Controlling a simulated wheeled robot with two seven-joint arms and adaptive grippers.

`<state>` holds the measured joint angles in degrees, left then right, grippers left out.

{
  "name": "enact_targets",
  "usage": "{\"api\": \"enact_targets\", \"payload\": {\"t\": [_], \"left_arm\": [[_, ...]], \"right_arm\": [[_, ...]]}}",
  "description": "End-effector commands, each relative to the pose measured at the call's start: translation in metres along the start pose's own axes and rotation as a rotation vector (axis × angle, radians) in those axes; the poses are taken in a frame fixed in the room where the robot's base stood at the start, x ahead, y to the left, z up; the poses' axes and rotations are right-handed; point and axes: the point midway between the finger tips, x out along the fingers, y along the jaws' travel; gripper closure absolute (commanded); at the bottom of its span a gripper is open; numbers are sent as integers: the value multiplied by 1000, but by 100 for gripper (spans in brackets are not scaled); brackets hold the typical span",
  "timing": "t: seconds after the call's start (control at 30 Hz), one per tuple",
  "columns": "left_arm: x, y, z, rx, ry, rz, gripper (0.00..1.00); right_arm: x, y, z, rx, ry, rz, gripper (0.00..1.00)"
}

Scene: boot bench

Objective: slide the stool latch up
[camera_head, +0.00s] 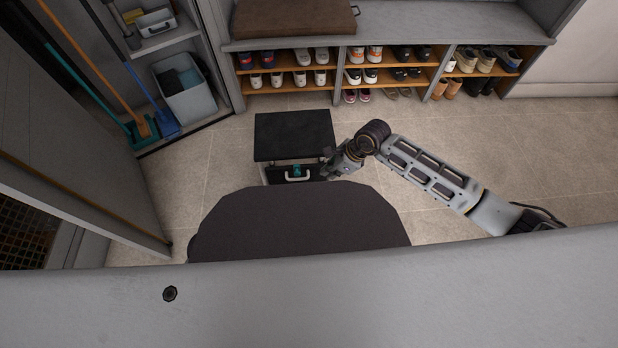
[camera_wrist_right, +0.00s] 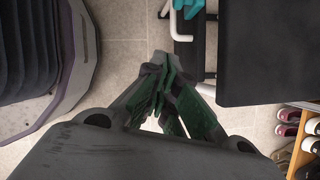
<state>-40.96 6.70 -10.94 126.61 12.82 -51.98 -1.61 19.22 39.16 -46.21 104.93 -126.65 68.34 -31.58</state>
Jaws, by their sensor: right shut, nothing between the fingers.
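The stool (camera_head: 293,135) stands on the tiled floor in the middle of the head view, with a flat black top. On its near side, below the top, are a small teal latch (camera_head: 297,170) and a pale U-shaped handle (camera_head: 307,178). My right gripper (camera_head: 328,170) is shut and empty, just right of the latch and apart from it. In the right wrist view the shut fingertips (camera_wrist_right: 163,70) point toward the stool's side. There the latch (camera_wrist_right: 187,7) is partly cut off at the top edge, beside the handle (camera_wrist_right: 172,12). My left gripper is out of view.
A bench with shoe shelves (camera_head: 340,70) runs behind the stool. A cabinet at left holds brooms and a grey bin (camera_head: 187,95). My dark base lies close in front of the stool. Open floor lies to the right.

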Motion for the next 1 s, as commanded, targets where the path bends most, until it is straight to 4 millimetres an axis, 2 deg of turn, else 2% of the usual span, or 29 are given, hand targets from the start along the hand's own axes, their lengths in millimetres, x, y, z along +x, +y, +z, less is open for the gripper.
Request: {"api": "enact_targets", "payload": {"t": [0.57,1.0], "left_arm": [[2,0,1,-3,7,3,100],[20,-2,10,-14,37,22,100]], "right_arm": [[5,0,0,-4,2,-2,100],[46,0,0,-4,2,-1,100]]}}
